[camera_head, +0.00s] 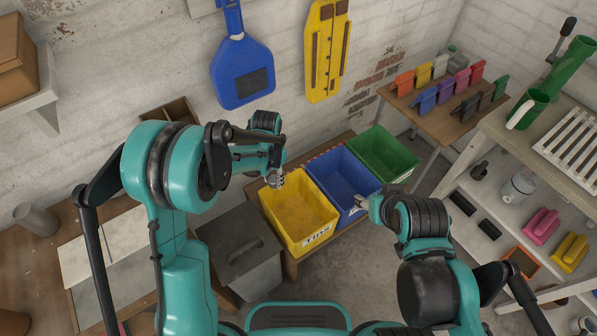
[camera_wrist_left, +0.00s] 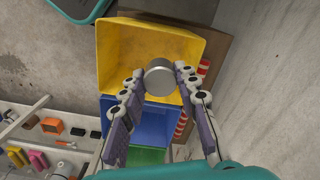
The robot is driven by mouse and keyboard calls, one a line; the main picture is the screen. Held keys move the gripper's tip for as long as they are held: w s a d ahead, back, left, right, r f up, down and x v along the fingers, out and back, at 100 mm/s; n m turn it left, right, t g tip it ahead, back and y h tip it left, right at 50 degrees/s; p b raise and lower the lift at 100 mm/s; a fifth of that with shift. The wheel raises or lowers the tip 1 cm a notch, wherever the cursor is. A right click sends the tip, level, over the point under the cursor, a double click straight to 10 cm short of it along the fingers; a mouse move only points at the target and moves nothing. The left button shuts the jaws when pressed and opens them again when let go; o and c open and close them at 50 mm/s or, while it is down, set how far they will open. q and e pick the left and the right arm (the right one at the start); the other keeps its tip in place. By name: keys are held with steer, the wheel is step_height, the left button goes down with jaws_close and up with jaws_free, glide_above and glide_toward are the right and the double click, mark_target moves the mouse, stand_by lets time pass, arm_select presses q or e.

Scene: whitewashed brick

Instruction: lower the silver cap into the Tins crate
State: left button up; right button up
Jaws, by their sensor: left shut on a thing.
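The silver cap (camera_wrist_left: 160,78) is a short round metal piece, held between the two fingertips of my left gripper (camera_wrist_left: 160,84). In the head view my left gripper (camera_head: 275,180) is above the back left corner of the yellow Tins crate (camera_head: 318,238), where the cap is hard to make out. In the left wrist view the cap shows against the inside of the yellow crate (camera_wrist_left: 120,50). My right gripper (camera_head: 364,203) is near the front right of the blue crate; its fingers are too small to read.
A blue crate (camera_head: 345,178) and a green crate (camera_head: 385,152) stand in a row right of the yellow one. A grey lidded bin (camera_head: 243,262) stands at its left. Shelves (camera_head: 500,195) with small items are at the right. The brick wall is behind.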

arm_select(q)
steer(key=w+d+f+m, duration=0.3)
steer(key=d+m, duration=0.1)
steer(key=d, duration=0.4)
step_height(320, 180, down, 10)
steer(key=b, duration=0.6)
steer(key=shift+s, duration=0.25)
steer(key=shift+a, duration=0.1)
steer(key=shift+f+b, duration=2.4)
steer(key=shift+f, duration=7.25)
steer(key=shift+f, duration=1.35)
